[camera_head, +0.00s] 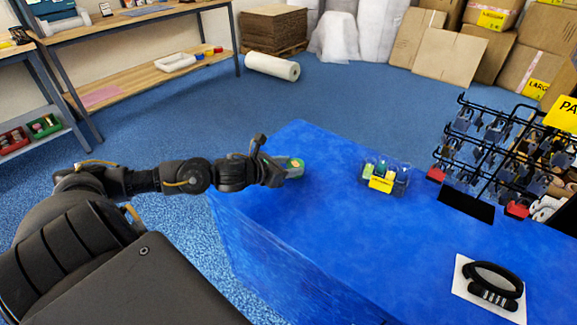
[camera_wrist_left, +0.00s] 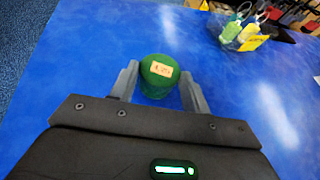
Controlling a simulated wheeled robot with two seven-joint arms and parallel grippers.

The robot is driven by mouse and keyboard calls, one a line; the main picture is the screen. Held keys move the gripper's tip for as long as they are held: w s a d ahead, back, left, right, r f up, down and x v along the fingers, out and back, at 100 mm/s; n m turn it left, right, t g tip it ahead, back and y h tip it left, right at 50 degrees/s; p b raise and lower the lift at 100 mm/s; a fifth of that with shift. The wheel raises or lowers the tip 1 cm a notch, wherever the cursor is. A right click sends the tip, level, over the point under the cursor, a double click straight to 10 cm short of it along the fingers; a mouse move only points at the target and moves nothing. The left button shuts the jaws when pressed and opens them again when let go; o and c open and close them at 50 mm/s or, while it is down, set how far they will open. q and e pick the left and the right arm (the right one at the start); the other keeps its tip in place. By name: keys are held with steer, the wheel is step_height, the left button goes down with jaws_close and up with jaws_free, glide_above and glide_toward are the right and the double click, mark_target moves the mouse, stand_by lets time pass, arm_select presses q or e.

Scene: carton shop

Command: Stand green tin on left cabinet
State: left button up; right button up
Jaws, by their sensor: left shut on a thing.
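The green tin (camera_wrist_left: 160,80) shows in the left wrist view, with a small tan label on its top. It stands upright between the two fingers of my left gripper (camera_wrist_left: 158,88), which is shut on it. In the head view the left gripper (camera_head: 279,170) is at the left end of the blue-topped cabinet (camera_head: 330,190), and a small green part of the tin (camera_head: 296,163) shows at its fingertips. I cannot tell whether the tin's base touches the blue top. My right gripper is not in view.
A clear bin (camera_head: 385,174) with bottles and a yellow label stands mid-top. A black rack (camera_head: 490,150) with hanging padlocks is at the right. A black coiled item (camera_head: 492,281) lies on a white card. Blue top between the gripper and bin is bare.

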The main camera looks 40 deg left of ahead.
arm_select(q)
steer(key=shift+f, duration=0.1)
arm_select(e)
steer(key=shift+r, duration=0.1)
arm_select(q)
steer(key=o, duration=1.2)
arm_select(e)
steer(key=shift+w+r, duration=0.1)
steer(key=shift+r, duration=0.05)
arm_select(q)
steer(key=shift+r, duration=0.2)
steer(key=shift+s+a, duration=0.15)
steer(key=shift+s, duration=0.15)
steer(key=v, duration=0.6)
steer(key=shift+p+v, duration=0.4)
steer(key=shift+v, duration=0.55)
steer(key=shift+s+r, duration=0.2)
steer(key=shift+s, duration=0.15)
steer(key=p+v, duration=0.2)
steer(key=shift+s+r+p, duration=0.15)
steer(key=shift+s+p, duration=0.15)
steer(key=shift+p, duration=0.05)
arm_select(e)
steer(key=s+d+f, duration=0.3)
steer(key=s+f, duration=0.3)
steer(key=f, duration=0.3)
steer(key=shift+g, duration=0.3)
